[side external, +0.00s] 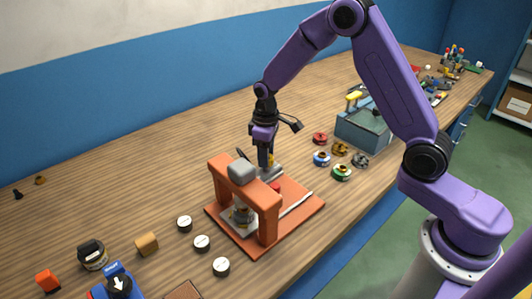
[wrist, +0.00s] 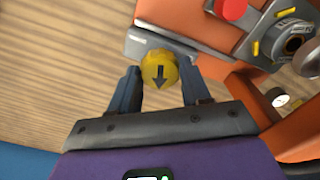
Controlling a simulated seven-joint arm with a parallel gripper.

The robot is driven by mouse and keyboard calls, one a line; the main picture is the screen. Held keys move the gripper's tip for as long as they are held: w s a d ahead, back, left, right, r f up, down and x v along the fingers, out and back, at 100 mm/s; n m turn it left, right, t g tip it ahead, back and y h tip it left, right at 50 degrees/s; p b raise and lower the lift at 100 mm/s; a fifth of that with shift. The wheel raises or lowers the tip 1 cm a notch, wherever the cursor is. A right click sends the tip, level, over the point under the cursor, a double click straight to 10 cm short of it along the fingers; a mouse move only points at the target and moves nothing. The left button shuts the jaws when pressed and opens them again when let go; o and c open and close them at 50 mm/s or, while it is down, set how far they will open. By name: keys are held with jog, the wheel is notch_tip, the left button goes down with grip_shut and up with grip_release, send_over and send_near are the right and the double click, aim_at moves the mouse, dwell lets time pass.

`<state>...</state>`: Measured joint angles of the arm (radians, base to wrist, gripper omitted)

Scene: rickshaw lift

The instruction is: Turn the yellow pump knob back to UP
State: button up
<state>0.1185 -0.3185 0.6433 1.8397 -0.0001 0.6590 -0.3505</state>
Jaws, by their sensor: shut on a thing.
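The yellow pump knob (wrist: 158,70) is round with a dark arrow on its face. The arrow points toward the bottom of the wrist picture, toward my palm. The knob sits at a grey block (wrist: 150,42) on the orange stand. My gripper (wrist: 160,85) has one finger on each side of the knob and is shut on it. In the side view my gripper (side external: 266,163) points down behind the orange frame (side external: 243,190), and only a bit of yellow shows beside the fingers. Any UP marking cannot be read.
The orange base (side external: 300,205) carries a red button (wrist: 232,9) and a grey round part with yellow marks (wrist: 285,38). White-topped discs (side external: 202,243) lie at the front. Coloured spools (side external: 322,158) and a grey-blue bin (side external: 362,132) stand at right. The table's back left is mostly clear.

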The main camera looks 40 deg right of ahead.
jog(key=n, duration=1)
jog(key=shift+n, duration=2.2)
jog(key=o, duration=1.1)
jog(key=shift+c, duration=0.2)
notch_tip(320, 180, up, 18)
jog(key=shift+f, duration=0.25)
